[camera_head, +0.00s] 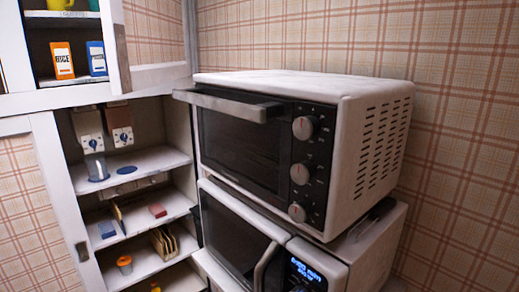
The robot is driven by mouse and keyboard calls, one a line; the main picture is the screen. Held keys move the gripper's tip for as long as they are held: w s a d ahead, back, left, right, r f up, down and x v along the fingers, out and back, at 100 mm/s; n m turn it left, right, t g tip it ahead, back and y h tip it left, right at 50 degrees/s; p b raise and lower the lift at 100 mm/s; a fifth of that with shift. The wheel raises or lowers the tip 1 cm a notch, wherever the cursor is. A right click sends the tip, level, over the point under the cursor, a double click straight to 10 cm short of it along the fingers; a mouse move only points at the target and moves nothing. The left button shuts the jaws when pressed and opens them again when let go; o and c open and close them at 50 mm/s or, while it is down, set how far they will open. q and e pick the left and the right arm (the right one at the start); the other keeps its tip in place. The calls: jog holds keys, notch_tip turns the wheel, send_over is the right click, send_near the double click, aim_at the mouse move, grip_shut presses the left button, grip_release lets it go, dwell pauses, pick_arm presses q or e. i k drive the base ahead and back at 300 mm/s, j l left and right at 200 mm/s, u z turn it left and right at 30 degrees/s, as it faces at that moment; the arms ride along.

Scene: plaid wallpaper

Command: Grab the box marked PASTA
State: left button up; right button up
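An orange box (62,61) with a white label stands upright on a shelf of the upper cabinet at the top left. A blue box (97,58) with a white label stands just right of it, near the cabinet's open door edge. The lettering on the labels is too small to read surely; the orange one looks like RICE. I cannot tell for sure which box is marked PASTA. Neither of my grippers is in view.
The upper cabinet's door (157,40) stands open right of the boxes. A yellow mug (60,4) is on the shelf above. A white toaster oven (300,140) sits on a microwave (275,245) at the centre. Lower shelves (150,160) hold small items.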

aim_at(96, 50)
jog(key=i+j+u, duration=0.1)
jog(key=j, duration=0.3)
jog(key=i+j, duration=0.15)
jog(key=j, duration=0.3)
jog(key=i+j+u, duration=0.15)
jog(key=j, duration=0.25)
jog(key=i+j, duration=0.15)
jog(key=j, duration=0.25)
jog(key=i+j+u, duration=0.15)
jog(key=j, duration=0.25)
